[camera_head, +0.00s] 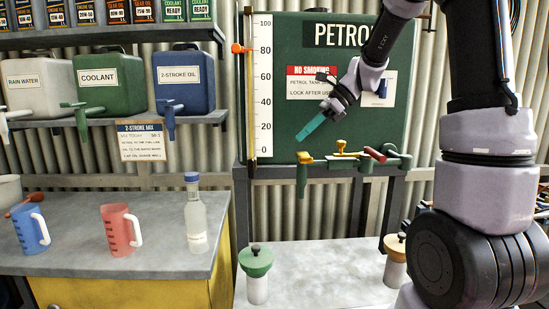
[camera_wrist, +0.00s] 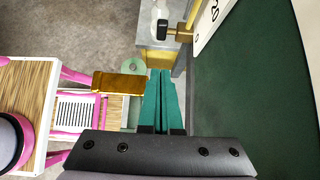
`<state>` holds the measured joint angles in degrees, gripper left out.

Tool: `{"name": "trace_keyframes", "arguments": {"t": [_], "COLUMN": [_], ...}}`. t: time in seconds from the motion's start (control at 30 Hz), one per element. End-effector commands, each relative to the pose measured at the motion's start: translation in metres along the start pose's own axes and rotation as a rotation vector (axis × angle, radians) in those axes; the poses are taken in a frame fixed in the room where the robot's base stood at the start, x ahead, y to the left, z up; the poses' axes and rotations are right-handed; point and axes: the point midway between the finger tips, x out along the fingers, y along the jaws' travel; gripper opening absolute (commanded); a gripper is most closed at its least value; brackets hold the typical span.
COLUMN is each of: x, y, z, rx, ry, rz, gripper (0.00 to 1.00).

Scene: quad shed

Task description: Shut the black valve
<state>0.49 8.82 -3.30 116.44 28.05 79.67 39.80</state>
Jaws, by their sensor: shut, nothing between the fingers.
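A black knob (camera_wrist: 162,29) on a brass fitting shows at the top of the wrist view, beside the lower end of the white gauge board (camera_wrist: 210,22). My gripper (camera_head: 307,131) has teal fingers and is shut and empty. It is in front of the green petrol tank (camera_head: 340,60), right of the gauge and above the tank's taps. In the wrist view the closed fingers (camera_wrist: 161,73) point towards the knob, with a gap between.
A green-topped bottle (camera_head: 256,262) stands on the lower bench. Jugs and a clear bottle (camera_head: 196,215) stand on the left bench.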

Motion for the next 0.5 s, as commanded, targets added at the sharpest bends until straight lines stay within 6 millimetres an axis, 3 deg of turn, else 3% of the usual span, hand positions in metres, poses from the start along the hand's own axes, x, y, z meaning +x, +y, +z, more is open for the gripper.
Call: {"name": "trace_keyframes", "arguments": {"t": [0.3,0.5], "x": [0.003,0.030], "y": [0.000,0.001], "z": [0.000,0.000], "rx": [-0.003,-0.004], "ry": [0.002,0.002], "rz": [0.000,0.004], "gripper": [0.00,0.00]}}
